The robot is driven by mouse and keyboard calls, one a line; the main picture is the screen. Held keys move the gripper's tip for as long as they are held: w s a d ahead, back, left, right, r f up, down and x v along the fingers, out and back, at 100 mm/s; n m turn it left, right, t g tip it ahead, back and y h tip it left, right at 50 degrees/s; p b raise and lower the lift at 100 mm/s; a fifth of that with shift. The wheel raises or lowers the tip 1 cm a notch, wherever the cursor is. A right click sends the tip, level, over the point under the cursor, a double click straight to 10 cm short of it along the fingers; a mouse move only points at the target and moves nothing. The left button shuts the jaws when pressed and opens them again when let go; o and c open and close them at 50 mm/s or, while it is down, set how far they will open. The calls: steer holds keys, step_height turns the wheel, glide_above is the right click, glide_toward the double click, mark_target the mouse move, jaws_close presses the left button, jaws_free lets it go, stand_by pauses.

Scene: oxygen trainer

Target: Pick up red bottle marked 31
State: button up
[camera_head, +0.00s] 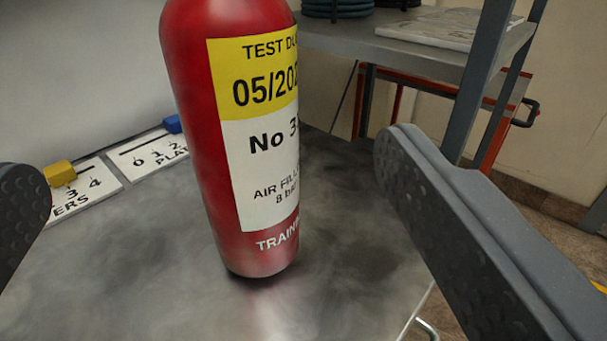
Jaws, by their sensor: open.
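A red bottle (190,120) stands upright on a grey metal table top (130,270), close in front of me. Its yellow and white label reads "TEST DU…", "05/202…" and "No 3…"; the last digit is turned out of sight. The bottle's top is cut off by the upper picture edge. My gripper (215,185) is open, with one finger at the left edge and the other at the right.
White cards with numbers (145,155) lie at the back left, with a yellow block (60,173) and a blue block (173,124) on them. A grey shelf (420,60) with a post stands behind at the right. The table ends at the right.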

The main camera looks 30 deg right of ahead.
mark_target(228, 91)
steer(key=x, duration=0.6)
steer(key=shift+w+d+f, duration=0.2)
steer(key=shift+w, duration=0.15)
steer(key=shift+b+x, duration=0.75)
steer(key=shift+x, duration=2.75)
steer(key=shift+d+r, duration=0.1)
steer(key=shift+r, duration=0.05)
jaws_close()
